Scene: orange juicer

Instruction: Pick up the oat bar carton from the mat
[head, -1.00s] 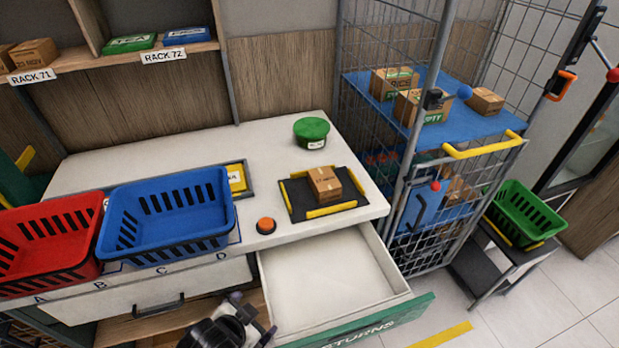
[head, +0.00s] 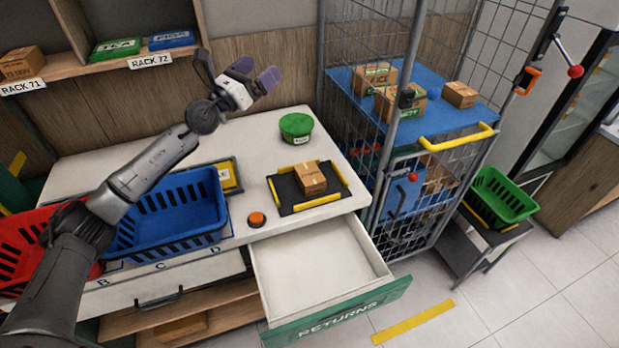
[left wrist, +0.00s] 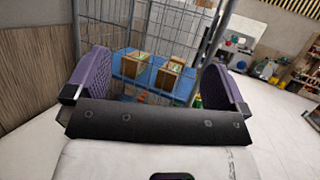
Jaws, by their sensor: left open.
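The oat bar carton, a small brown box (head: 311,177), sits on the black mat with yellow edge strips (head: 284,198) at the right end of the white counter. Its print is too small to read. My left gripper (head: 258,79) is raised above the back of the counter, up and to the left of the carton. It is open and empty, and its two purple fingers stand apart in the left wrist view (left wrist: 158,85). The carton is not visible in the left wrist view. My right gripper is not in view.
A blue basket (head: 205,190) and a red basket (head: 30,235) stand at the left. A green round tub (head: 296,126) stands behind the mat. An orange button (head: 256,219) is left of it. The open returns drawer (head: 335,318) juts out below. A wire cage (head: 455,185) stands at the right.

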